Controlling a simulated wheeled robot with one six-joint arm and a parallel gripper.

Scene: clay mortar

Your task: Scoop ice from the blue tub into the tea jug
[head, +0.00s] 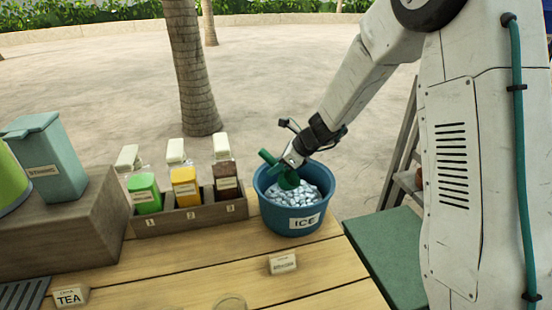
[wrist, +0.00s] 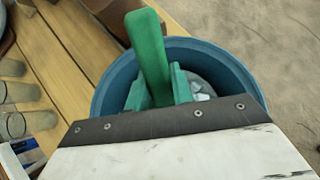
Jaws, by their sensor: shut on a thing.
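The blue tub (head: 290,222), labelled ICE, stands on the wooden table and is full of pale ice pieces (head: 308,194). My gripper (head: 287,168) is shut on the green scoop (head: 288,181) and is over the tub, with the scoop's bowl low at the ice. How deep the bowl sits in the ice I cannot tell. In the wrist view the scoop's green handle (wrist: 148,52) stands up between my fingers, with the tub's rim (wrist: 103,98) around it and some ice beyond. A teal lidded jug (head: 52,165) stands at the far left; its label is too small to read surely.
A TEA sign (head: 69,297) and a small sign (head: 283,264) stand on the table. A clear glass rim (head: 230,302) shows at the front edge. A green surface (head: 395,255) lies right of the table.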

